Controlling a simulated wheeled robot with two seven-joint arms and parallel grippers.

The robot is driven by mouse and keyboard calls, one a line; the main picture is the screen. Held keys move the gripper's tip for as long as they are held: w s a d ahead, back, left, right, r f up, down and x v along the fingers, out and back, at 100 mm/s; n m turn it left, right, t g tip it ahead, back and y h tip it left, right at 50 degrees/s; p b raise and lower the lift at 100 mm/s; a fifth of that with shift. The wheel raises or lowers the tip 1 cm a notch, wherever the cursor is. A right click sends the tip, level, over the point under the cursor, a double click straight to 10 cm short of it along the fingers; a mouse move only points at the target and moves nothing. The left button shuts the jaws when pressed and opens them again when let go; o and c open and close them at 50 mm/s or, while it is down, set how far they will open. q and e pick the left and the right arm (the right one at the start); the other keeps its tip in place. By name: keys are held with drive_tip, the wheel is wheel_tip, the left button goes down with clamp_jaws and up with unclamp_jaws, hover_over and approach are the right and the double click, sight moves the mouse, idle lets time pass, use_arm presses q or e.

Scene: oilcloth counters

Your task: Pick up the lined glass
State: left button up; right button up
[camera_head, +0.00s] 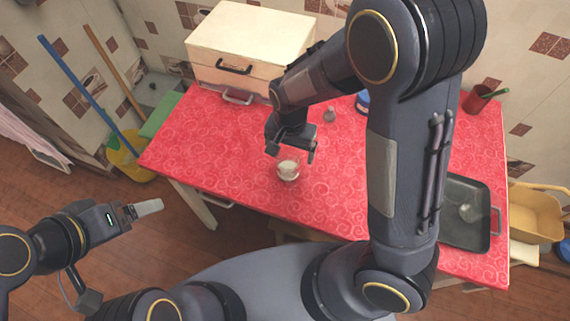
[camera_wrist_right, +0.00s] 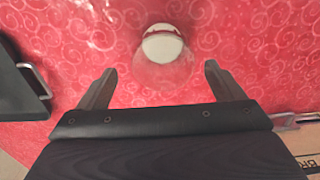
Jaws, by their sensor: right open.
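The lined glass (camera_head: 288,169) is a small clear glass with a whitish disc showing in it, on the red patterned oilcloth. In the right wrist view the glass (camera_wrist_right: 163,68) is faint around its white disc, between and just past the fingertips. My right gripper (camera_head: 291,154) points down at the glass from behind and above; its jaws are open and empty, and the wrist view shows both fingers (camera_wrist_right: 161,69) apart. Whether they touch the glass cannot be told. My left gripper (camera_head: 148,207) hangs off the table's left side, its jaw gap not clear.
A cream drawer box (camera_head: 250,45) stands at the back left. A small grey item (camera_head: 330,114), a blue tin (camera_head: 362,102) and a red cup (camera_head: 478,98) are further back. A dark tray (camera_head: 455,238) lies at the right. The cloth left of the glass is clear.

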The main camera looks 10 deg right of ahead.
sight(288, 161)
drive_tip(key=f, duration=0.5)
drive_tip(key=shift+a+f, duration=0.2)
drive_tip(key=shift+f, duration=0.1)
drive_tip(key=c, duration=1.2)
